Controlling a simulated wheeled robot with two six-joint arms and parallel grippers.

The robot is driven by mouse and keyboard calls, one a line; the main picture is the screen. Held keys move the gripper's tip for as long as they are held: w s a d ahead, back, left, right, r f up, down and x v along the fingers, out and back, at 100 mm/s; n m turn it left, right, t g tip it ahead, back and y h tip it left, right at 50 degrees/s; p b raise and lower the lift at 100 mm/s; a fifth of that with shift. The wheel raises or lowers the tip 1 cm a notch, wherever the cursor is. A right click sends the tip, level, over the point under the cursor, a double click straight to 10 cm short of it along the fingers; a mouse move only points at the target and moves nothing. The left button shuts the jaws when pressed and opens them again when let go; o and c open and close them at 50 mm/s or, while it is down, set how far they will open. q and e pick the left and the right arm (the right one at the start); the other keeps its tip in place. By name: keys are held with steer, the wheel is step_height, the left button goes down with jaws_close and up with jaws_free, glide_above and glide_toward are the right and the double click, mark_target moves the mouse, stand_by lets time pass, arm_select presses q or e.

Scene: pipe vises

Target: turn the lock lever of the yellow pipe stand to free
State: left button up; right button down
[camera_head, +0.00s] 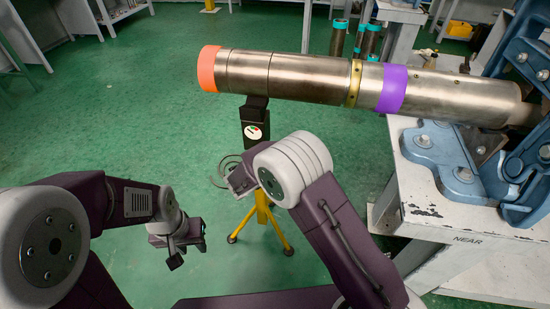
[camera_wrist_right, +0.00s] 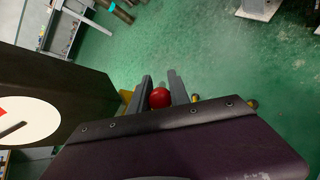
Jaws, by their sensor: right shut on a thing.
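The yellow pipe stand (camera_head: 263,212) stands on the floor below the pipe, its black head (camera_head: 257,104) under the pipe near the orange end. A round white dial (camera_head: 254,132) is on the head; in the right wrist view the dial (camera_wrist_right: 25,122) shows a red part and a black pointer. The red knob of the lock lever (camera_wrist_right: 159,97) is between the fingers of my right gripper (camera_wrist_right: 160,92), which is shut on it. The rest of the lever is hidden. In the head view my right arm partly covers the stand. My left gripper (camera_head: 180,245) hangs empty at lower left; its finger gap is unclear.
A long steel pipe (camera_head: 310,78) with orange, yellow and purple bands runs from the blue vise (camera_head: 438,150) on the white bench (camera_head: 415,215) over the stand. Green floor is open at left. More pipes (camera_head: 370,42) stand behind.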

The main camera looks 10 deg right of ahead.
stand_by(0.4)
steer(key=c, duration=1.2)
jaws_free()
steer(key=p+v, duration=0.3)
steer(key=v, duration=0.6)
